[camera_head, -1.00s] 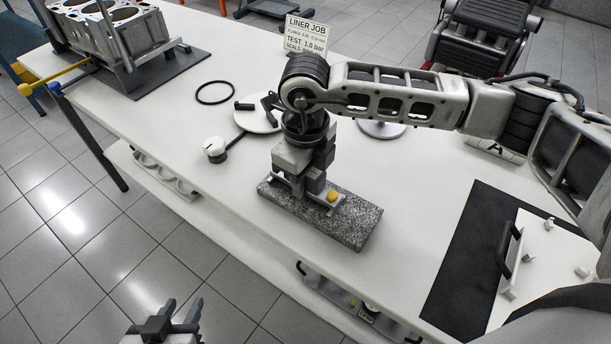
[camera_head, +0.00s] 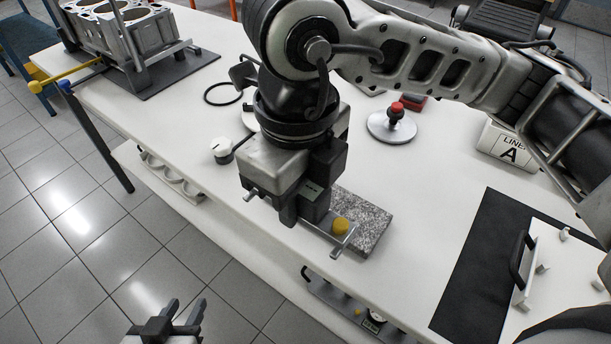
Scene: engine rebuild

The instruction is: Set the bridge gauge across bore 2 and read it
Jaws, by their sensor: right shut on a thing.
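My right gripper (camera_head: 302,210) is shut on the bridge gauge (camera_head: 338,242), a slim metal bar with crosswise feet and a yellow knob. It holds the gauge above the speckled granite plate (camera_head: 366,215); the gripper hides the gauge's middle. The gauge's reading cannot be made out. The engine block (camera_head: 140,38), with several open bores in its top, stands at the far left end of the bench, cut off by the picture's top. Which bore is number 2 is not readable. My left gripper (camera_head: 183,308) is open and empty at the bottom left, over the floor.
A black ring (camera_head: 223,94), a white knob (camera_head: 221,150) and a round base with a red-topped post (camera_head: 392,124) stand on the bench (camera_head: 430,180). Yellow- and blue-tipped bars jut out near the block. A black mat (camera_head: 474,265) with a white handled plate lies at right.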

